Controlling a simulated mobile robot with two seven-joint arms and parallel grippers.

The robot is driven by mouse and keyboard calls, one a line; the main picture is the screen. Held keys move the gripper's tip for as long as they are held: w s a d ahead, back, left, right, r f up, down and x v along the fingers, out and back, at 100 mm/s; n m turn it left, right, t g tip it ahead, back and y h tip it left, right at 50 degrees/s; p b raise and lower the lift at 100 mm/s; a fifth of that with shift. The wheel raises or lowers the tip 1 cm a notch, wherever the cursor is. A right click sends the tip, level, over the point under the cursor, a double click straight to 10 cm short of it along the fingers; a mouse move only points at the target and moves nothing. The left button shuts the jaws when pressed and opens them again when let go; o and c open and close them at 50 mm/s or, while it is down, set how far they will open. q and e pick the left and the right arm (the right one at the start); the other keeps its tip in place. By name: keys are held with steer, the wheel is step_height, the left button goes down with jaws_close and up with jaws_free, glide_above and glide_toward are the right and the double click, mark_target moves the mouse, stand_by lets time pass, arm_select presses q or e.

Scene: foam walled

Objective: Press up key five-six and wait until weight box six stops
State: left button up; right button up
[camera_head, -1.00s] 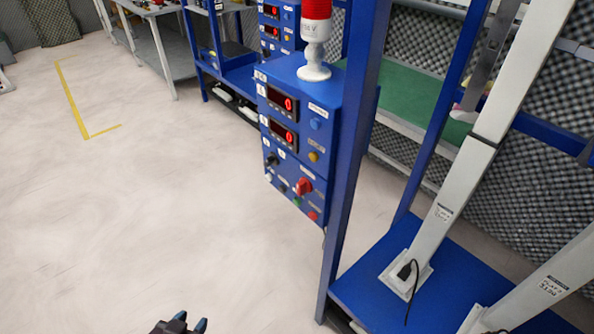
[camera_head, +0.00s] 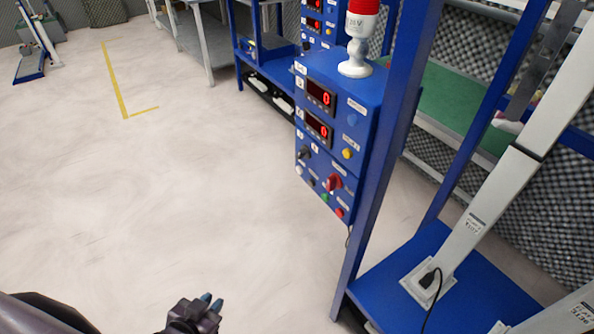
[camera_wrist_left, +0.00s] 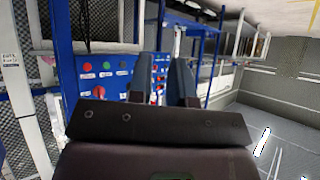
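A blue control box (camera_head: 335,135) hangs on the blue frame at centre right in the head view. It has two red displays reading 0 (camera_head: 320,97), a yellow button (camera_head: 347,153), a red rotary switch (camera_head: 333,182), a dark knob (camera_head: 304,152), and green and red buttons. Its labels are too small to read, so I cannot single out key five-six or weight box six. My left gripper (camera_head: 211,302) is low in the head view, well apart from the box. In the left wrist view its fingers (camera_wrist_left: 163,80) stand slightly apart and empty, the panel (camera_wrist_left: 105,67) beyond them. My right gripper is not in view.
A red-and-white signal light (camera_head: 357,40) stands on the box. The blue rack post (camera_head: 388,140) and blue base plate (camera_head: 405,290) with grey columns (camera_head: 490,205) are at right. The pale floor (camera_head: 150,200) at left is clear, with a yellow line (camera_head: 115,80).

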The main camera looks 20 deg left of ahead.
arm_select(q)
jaws_close()
stand_by(0.4)
stand_by(0.9)
